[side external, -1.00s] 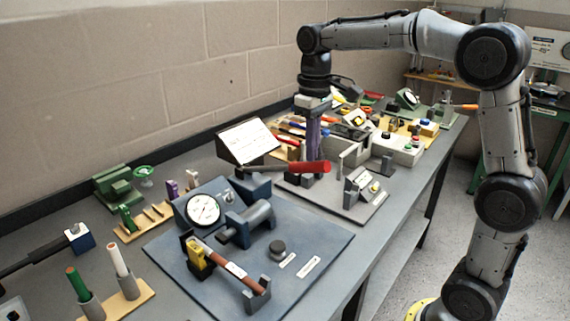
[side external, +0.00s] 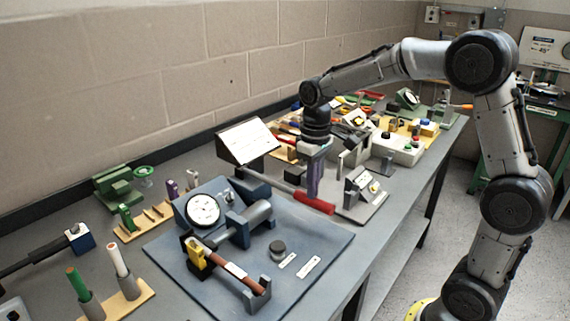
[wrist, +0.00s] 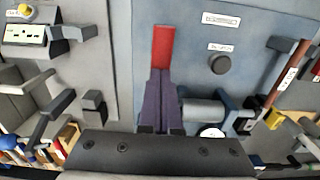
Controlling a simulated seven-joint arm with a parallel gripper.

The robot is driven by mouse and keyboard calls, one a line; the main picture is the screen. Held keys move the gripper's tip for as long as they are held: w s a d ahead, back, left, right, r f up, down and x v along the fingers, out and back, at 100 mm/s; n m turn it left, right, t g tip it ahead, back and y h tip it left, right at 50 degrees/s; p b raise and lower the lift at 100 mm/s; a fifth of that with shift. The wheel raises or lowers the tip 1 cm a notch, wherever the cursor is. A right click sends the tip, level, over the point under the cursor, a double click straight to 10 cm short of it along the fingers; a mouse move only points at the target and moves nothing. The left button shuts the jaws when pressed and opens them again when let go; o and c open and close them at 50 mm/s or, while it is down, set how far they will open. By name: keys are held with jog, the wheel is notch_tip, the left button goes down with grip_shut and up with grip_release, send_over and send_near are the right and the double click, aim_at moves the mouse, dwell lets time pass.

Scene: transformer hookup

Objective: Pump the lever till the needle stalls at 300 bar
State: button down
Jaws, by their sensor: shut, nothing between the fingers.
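The pump lever has a red handle (side external: 314,203) on a grey bar. It lies low, close to the bench, right of the pump's grey cylinder (side external: 252,216). My gripper (side external: 313,194) is shut and empty, its purple fingers pointing down at the lever by the red grip. In the wrist view, the red handle (wrist: 163,47) sticks out just beyond the closed fingertips (wrist: 160,74). Whether they touch cannot be told for sure. The round white gauge (side external: 203,210) faces the side camera; its needle is too small to read. In the wrist view the gauge is mostly hidden.
The blue-grey pump plate (side external: 325,245) carries a dark knob (side external: 277,247), small labels and a cradled brown-handled tool (side external: 232,270). A tilted white panel (side external: 248,140) stands behind the lever. A grey fixture (side external: 364,188) sits close to its right. Several tools crowd the bench beyond.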

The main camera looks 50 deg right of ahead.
notch_tip(320, 180, up, 16)
jog(key=shift+w+f, duration=0.15)
jog(key=shift+w, duration=0.2)
dwell(0.5)
jog(key=s+a+r+t, duration=0.1)
jog(key=s+a, duration=0.1)
jog(key=s, duration=0.4)
jog(key=s+a+r+t, duration=0.1)
jog(key=s+a+r, duration=0.1)
jog(key=s, duration=0.5)
jog(key=s+f+t, duration=0.1)
jog(key=s+f, duration=0.3)
jog(key=f, duration=0.3)
jog(key=s+a+f+t, duration=0.1)
jog(key=s+f+t, duration=0.1)
jog(key=s+f, duration=0.2)
notch_tip(320, 180, down, 3)
jog(key=shift+a+r+t, duration=0.15)
jog(key=shift+t, duration=0.15)
